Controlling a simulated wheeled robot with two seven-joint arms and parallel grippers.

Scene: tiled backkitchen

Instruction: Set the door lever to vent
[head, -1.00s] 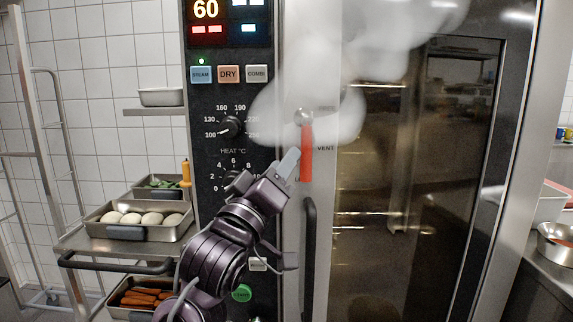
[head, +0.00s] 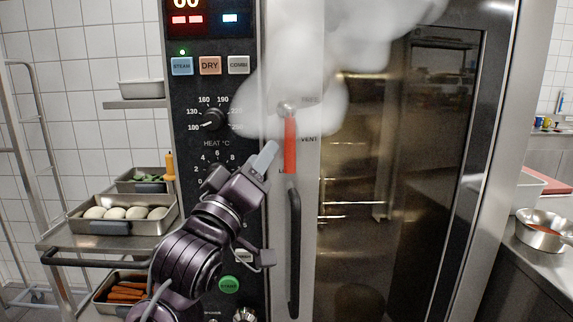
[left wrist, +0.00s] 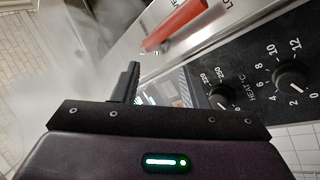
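The red door lever (head: 290,146) hangs straight down from a round pivot on the oven door's steel edge. It points toward a label starting with L, mostly hidden; VENT is printed to its lower right and FREE to its upper right. The lever also shows in the left wrist view (left wrist: 176,24). My left gripper (head: 266,158) is just left of the lever's lower half, apart from it in the picture. My right gripper is out of view.
White steam (head: 300,75) drifts around the lever's top. A dark vertical door handle (head: 294,250) stands below the lever. The control panel with knobs (head: 214,119) is to the left.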

